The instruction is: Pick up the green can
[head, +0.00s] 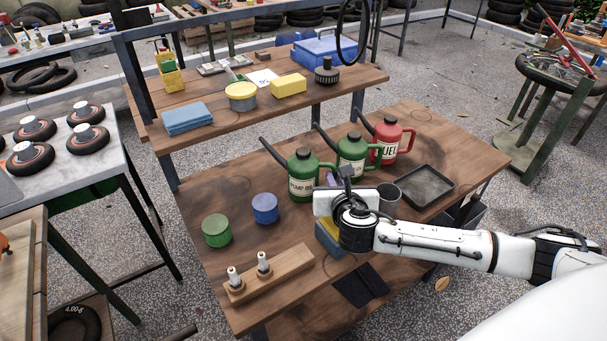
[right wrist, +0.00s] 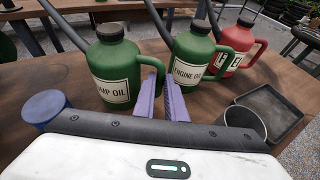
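A short green can (head: 216,230) stands at the left of the wooden bench, beside a blue can (head: 265,208). Two taller green jugs with spouts also stand there: the pump oil jug (head: 302,176) and the engine oil jug (head: 351,157). They show in the right wrist view as the pump oil jug (right wrist: 112,70) and the engine oil jug (right wrist: 192,62). My right gripper (right wrist: 162,82) has its purple fingers close together in front of these jugs, with nothing seen between them. The short green can is not clearly visible in that view. My left gripper is not in view.
A red fuel jug (head: 390,140) stands beyond the green jugs. A dark tray (head: 427,187) and a grey cup (head: 388,196) are at the right. A wooden block with pegs (head: 268,275) lies at the front. A raised shelf (head: 215,120) spans the back.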

